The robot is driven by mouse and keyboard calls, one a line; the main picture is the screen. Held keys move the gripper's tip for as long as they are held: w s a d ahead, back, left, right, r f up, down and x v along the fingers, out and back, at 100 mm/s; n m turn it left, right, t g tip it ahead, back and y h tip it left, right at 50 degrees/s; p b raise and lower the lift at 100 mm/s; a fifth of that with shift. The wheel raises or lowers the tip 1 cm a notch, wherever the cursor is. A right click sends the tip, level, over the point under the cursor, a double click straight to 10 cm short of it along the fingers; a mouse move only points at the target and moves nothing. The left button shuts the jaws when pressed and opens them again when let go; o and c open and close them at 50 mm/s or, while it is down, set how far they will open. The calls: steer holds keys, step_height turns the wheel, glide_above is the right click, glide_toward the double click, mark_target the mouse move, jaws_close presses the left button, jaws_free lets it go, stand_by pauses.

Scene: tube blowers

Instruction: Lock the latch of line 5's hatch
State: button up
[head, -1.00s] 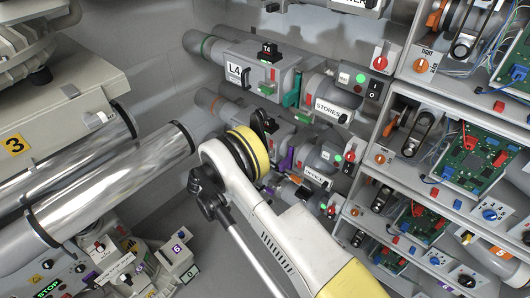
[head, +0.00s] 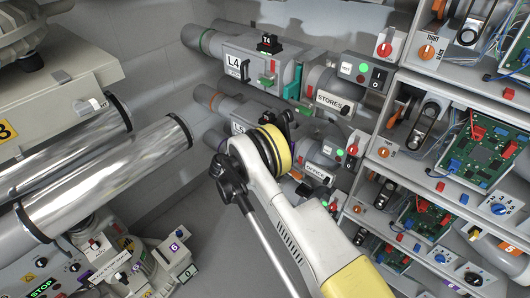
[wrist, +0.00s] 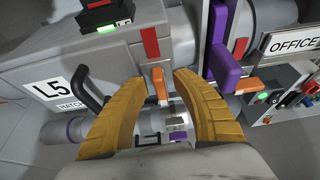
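The line 5 hatch box shows in the wrist view with its "L5 HATCH" label (wrist: 54,92) and a black handle (wrist: 88,90). An orange lever (wrist: 159,84), seemingly the latch, hangs on the box front, below a red strip (wrist: 150,42). My gripper (wrist: 158,82) is open, its two tan fingers apart on either side of the lever. I cannot tell whether either finger touches it. In the head view the L5 label (head: 238,128) shows just left of my arm, which hides the latch and my fingertips.
Right of the lever stand a purple upright part (wrist: 222,68) with another orange lever (wrist: 245,86) and the "OFFICE" unit (wrist: 292,43). The L4 box (head: 245,63) and "STORES" unit (head: 330,100) lie above in the head view. Shelves with circuit boards (head: 480,150) stand right.

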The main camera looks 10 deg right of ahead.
steer(key=shift+c, duration=0.5)
jaws_close()
steer(key=m+t+y, duration=0.1)
steer(key=m, duration=0.1)
steer(key=shift+s+d+m+t, duration=0.1)
steer(key=shift+m+t, duration=0.2)
steer(key=shift+m+t+y, duration=0.4)
steer(key=shift+m+t, duration=0.3)
steer(key=shift+m, duration=0.5)
steer(key=m+t, duration=0.1)
steer(key=m, duration=0.1)
steer(key=m+t, duration=0.1)
steer(key=m, duration=0.1)
steer(key=shift+s+f+t, duration=0.1)
steer(key=shift+t, duration=0.2)
steer(key=shift+m, duration=0.4)
steer(key=shift+o, duration=0.5)
jaws_free()
